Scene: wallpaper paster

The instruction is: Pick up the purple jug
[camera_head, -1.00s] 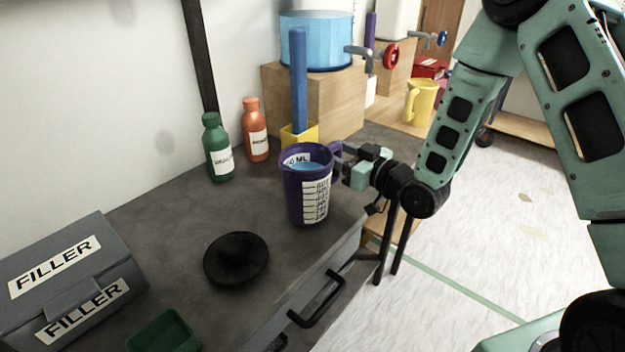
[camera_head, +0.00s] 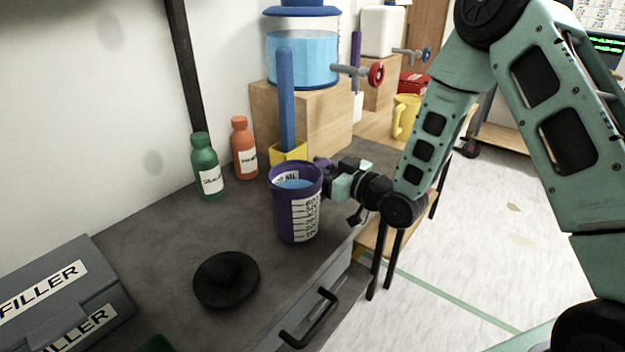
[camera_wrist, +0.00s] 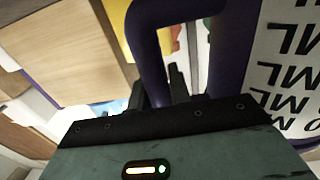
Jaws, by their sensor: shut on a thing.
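The purple jug (camera_head: 297,205) has a white measuring scale and holds blue liquid. It is upright at the right side of the grey countertop in the head view; I cannot tell whether its base touches the top. My gripper (camera_head: 328,178) comes from the right and is shut on the jug's handle. In the wrist view the purple handle (camera_wrist: 150,50) passes at the dark fingers (camera_wrist: 165,90), and the jug's labelled wall (camera_wrist: 285,65) fills the right side. The fingertips are partly hidden in both views.
A green bottle (camera_head: 206,168) and an orange bottle (camera_head: 243,150) stand behind left. A yellow holder (camera_head: 288,153) is just behind the jug. A black lid-like disc (camera_head: 226,279) and a grey filler box (camera_head: 60,300) are in front. The countertop (camera_head: 160,240) between is clear.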

